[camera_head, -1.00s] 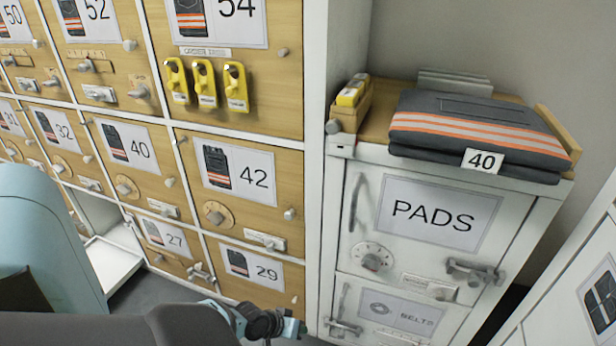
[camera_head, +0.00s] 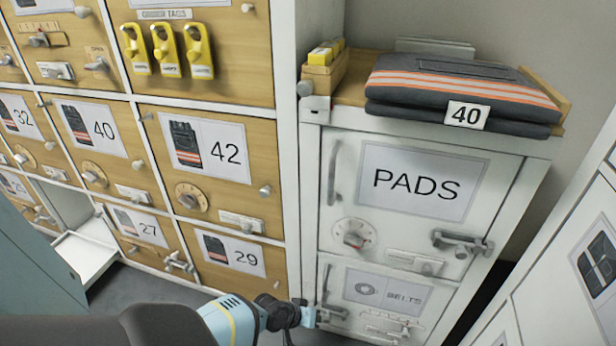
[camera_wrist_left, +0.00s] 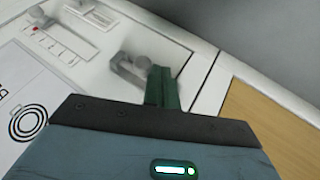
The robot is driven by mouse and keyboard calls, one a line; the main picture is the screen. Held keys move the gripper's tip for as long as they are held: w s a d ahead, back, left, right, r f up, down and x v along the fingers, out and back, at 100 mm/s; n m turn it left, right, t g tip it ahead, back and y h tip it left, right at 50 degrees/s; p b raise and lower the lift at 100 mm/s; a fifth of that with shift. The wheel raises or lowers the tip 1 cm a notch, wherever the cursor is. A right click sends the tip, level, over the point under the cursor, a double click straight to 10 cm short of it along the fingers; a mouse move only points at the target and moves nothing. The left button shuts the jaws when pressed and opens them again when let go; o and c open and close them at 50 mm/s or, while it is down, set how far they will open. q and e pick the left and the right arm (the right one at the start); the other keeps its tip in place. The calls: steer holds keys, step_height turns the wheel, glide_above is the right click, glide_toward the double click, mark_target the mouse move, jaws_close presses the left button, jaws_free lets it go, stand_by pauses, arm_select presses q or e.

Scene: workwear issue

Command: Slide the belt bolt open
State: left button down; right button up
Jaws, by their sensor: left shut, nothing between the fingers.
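The belts door (camera_head: 385,270) is the low white door under the pads door, with a ring picture and the word BELTS on its label (camera_head: 388,291). Its grey belt bolt (camera_head: 333,312) sits at the door's left edge, partly hidden by my left gripper (camera_head: 309,314). In the left wrist view the bolt (camera_wrist_left: 128,72) has a rounded knob, and the green fingers of my left gripper (camera_wrist_left: 158,86) are right beside it, shut and empty. I cannot tell whether they touch, or how far the bolt is slid. My right gripper is not in view.
The pads door (camera_head: 420,190) above has a dial (camera_head: 354,234) and its own bolt (camera_head: 462,243). A folded dark garment (camera_head: 460,90) lies on top. Wooden lockers (camera_head: 215,160) stand at left, with an open white compartment (camera_head: 85,257). Grey floor shows below.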

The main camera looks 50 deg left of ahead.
arm_select(q)
steer(key=shift+w+d, duration=0.4)
steer(key=shift+d, duration=0.2)
steer(key=shift+w+d, duration=0.35)
steer(key=shift+d, duration=0.2)
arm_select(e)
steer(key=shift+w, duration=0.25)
